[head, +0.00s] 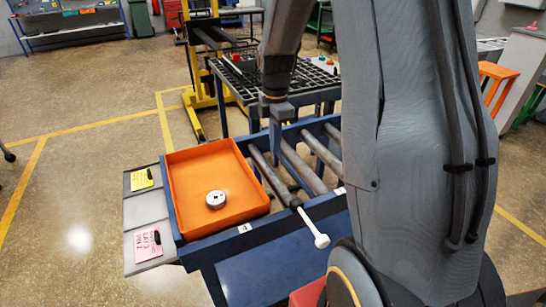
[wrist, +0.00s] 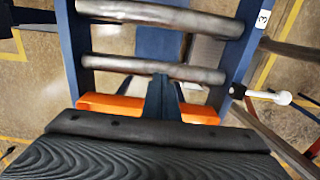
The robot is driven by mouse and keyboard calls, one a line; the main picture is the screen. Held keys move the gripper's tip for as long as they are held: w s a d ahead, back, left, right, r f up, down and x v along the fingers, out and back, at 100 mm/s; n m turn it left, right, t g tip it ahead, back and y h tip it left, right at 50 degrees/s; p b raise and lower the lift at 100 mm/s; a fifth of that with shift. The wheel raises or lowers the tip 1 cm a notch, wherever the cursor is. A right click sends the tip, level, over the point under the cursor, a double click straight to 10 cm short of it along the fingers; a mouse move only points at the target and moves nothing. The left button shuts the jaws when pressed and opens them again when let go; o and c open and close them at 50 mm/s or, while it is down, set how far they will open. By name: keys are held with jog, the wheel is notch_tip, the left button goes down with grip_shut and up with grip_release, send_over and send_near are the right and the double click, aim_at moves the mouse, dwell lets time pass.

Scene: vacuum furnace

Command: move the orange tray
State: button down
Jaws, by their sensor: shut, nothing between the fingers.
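The orange tray (head: 243,195) is a shallow square box with raised walls. It sits at the left end of the blue roller frame in the head view. A small round metal part (head: 215,199) lies inside it. My gripper (head: 276,155) points down over the rollers, to the right of the tray and apart from it. Its fingers are together and empty; they also show in the wrist view (wrist: 160,82), above the rollers.
A white-ended rod (head: 319,240) sticks out over the front rail of the roller frame (head: 250,239). Grey plates with a yellow note (head: 142,180) and a pink note (head: 147,244) lie left of the tray. A grid-topped table (head: 290,82) and a yellow lift stand behind. Floor at left is clear.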

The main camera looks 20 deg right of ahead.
notch_tip(320, 180, up, 4)
jog(key=b, duration=0.3)
send_near(244, 178)
jog(key=a+r, duration=0.4)
jog(key=f+p, duration=0.1)
jog(key=f, duration=0.3)
jog(key=f+p, duration=0.1)
jog(key=f, duration=0.4)
jog(key=shift+s+f+p, duration=0.2)
jog(key=shift+f+p, duration=0.05)
jog(key=shift+p, duration=0.1)
jog(key=d+p, duration=0.1)
jog(key=d, duration=0.2)
jog(key=shift+d, duration=0.1)
jog(key=shift+w+d+f+p, duration=0.1)
jog(key=shift+d+f+p, duration=0.05)
jog(key=shift+d+p, duration=0.3)
